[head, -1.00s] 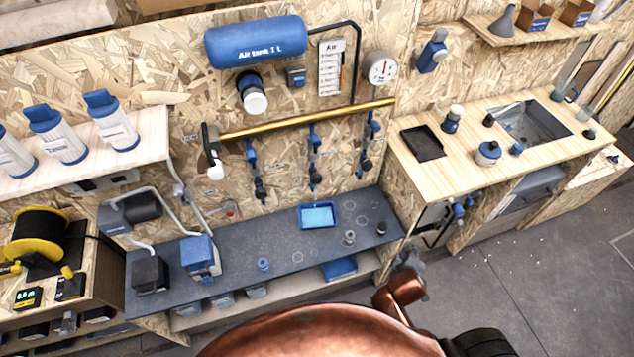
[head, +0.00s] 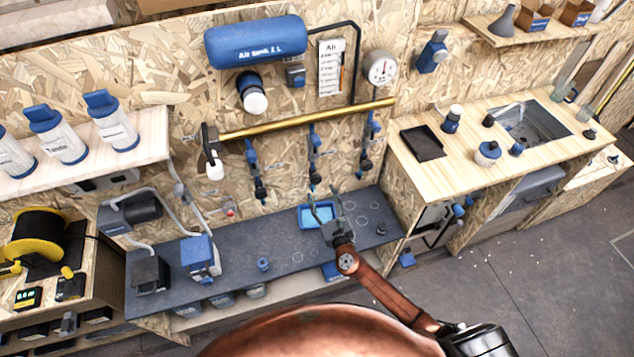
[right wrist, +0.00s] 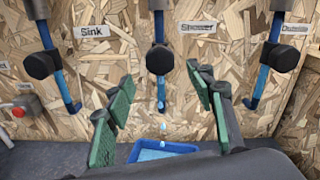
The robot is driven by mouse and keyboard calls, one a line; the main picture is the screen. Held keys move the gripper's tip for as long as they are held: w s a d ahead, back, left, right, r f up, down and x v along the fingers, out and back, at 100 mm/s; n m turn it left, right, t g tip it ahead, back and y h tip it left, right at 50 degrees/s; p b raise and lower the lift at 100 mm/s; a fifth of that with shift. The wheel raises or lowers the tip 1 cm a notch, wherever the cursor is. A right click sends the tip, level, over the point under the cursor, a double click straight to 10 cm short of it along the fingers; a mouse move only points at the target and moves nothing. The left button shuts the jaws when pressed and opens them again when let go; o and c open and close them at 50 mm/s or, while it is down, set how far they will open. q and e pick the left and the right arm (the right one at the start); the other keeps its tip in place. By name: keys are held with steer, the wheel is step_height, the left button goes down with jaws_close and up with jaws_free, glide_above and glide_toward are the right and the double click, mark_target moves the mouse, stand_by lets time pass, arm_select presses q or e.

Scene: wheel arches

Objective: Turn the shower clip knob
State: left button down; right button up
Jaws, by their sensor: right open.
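Three blue hoses with black clip knobs hang on the chipboard wall. In the right wrist view the "Shower" label (right wrist: 198,28) is just right of the middle hose, whose black knob (right wrist: 160,60) faces me. That knob also shows in the head view (head: 314,180). Drops fall below this hose toward a blue tray of water (right wrist: 165,148). My right gripper (head: 325,194) is open and empty, below and in front of the middle knob. In the right wrist view its green-padded fingers (right wrist: 160,80) stand either side of the hose's lower end, apart from the knob. My left gripper is out of view.
The left knob (right wrist: 41,65) and right knob (right wrist: 280,57) flank the middle one. A brass pipe (head: 305,120) runs above the hoses.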

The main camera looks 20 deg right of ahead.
mark_target(317, 182)
steer(key=w, duration=0.6)
steer(key=shift+w+a, duration=0.1)
steer(key=shift+w, duration=0.15)
steer(key=shift+c, duration=0.6)
steer(key=c, duration=1)
steer(key=shift+c, duration=0.2)
